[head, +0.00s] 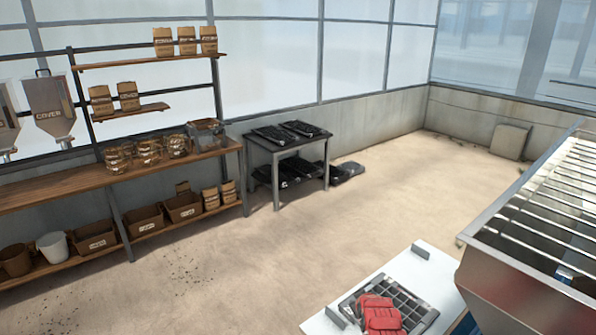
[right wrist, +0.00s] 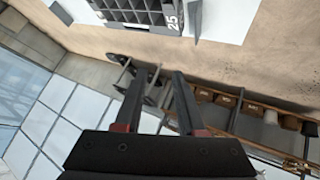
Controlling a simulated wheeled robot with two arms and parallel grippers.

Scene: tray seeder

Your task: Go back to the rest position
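My right gripper (right wrist: 159,76) shows in the right wrist view with its two dark fingers apart and nothing held between them. It is not in the head view. My left gripper is in neither view. A black seed tray (head: 408,305) lies on a white table (head: 423,267) at the bottom of the head view, with a red bundle (head: 380,315), perhaps gloves, on it. A celled tray (right wrist: 140,14) marked 25 shows at the top of the right wrist view, apart from the fingers.
A metal machine (head: 508,275) with a barred top stands close at the right. A grey table (head: 288,147) with black trays stands by the back wall. Wooden shelves (head: 85,178) with jars, bags and boxes line the left. The floor between is clear.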

